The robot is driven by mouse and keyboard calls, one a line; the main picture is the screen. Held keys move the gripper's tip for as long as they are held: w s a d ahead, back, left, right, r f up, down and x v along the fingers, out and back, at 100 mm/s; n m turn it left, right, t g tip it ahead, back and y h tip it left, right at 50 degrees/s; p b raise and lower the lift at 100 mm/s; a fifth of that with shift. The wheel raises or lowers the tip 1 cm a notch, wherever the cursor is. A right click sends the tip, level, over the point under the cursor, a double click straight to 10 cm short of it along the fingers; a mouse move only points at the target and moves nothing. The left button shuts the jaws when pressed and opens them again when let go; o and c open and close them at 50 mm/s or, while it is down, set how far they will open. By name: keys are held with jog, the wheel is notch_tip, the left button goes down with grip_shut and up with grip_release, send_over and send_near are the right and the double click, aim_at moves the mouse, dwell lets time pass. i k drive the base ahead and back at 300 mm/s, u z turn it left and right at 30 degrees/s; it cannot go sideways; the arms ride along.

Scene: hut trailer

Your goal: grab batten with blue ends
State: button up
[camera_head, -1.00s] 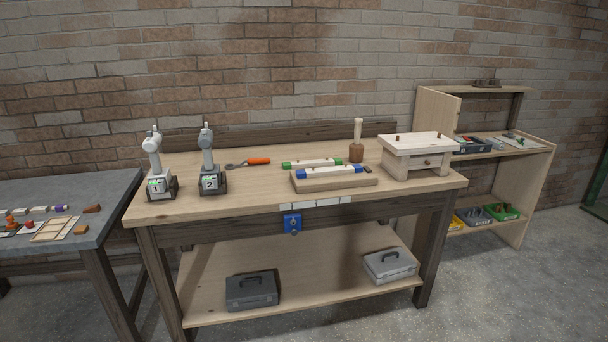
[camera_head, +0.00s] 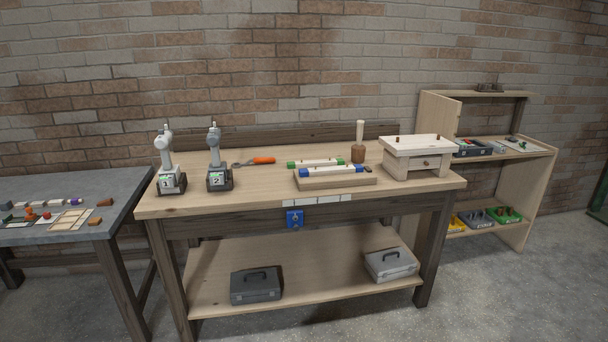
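The batten with blue ends (camera_head: 334,170) is a white bar with a blue block at each end. It lies on a low wooden block (camera_head: 335,182) near the front of the workbench, right of centre. A similar batten with green ends (camera_head: 316,162) lies just behind it. My gripper is not in view.
The wooden workbench (camera_head: 230,200) also holds two grey devices marked 1 (camera_head: 170,162) and 2 (camera_head: 217,160), an orange-handled tool (camera_head: 262,160), a mallet (camera_head: 358,145) and a small drawer box (camera_head: 416,158). A grey table (camera_head: 120,190) stands left, a shelf (camera_head: 512,190) right.

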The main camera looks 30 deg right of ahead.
aim_at(355, 168)
jog(key=u, duration=0.35)
jog(key=i, duration=0.95)
jog(key=u, duration=0.1)
jog(key=k, duration=0.9)
jog(key=z, duration=0.2)
jog(key=i, duration=0.55)
jog(key=u, duration=0.05)
